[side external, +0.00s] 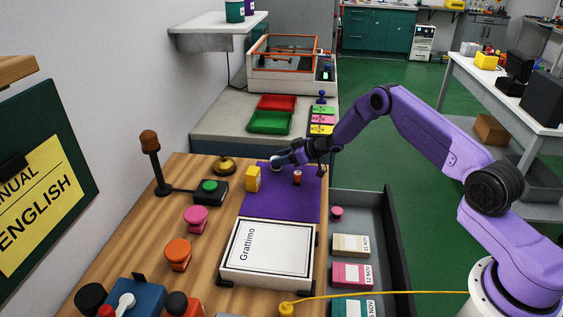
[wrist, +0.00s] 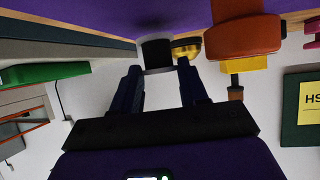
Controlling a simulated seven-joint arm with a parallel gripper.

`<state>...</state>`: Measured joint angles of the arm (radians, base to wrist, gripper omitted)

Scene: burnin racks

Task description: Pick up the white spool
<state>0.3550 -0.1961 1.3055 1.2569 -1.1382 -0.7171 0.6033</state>
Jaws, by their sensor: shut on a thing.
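The white spool shows in the side view (side external: 277,166) as a small pale round thing at the far edge of the purple mat (side external: 266,206). In the wrist view it has a dark middle and a pale rim (wrist: 157,71). My gripper (side external: 280,160) comes in from the right, tilted nearly level, with its fingers shut on the spool's two sides. It also shows in the wrist view (wrist: 159,75). The fingers hide part of the spool in the side view. I cannot tell whether it touches the mat.
A brass bell (side external: 224,166) and green-button box (side external: 210,191) stand further left. A white Grattimo box (side external: 268,253) lies in front; a grey drawer (side external: 372,215) is right.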

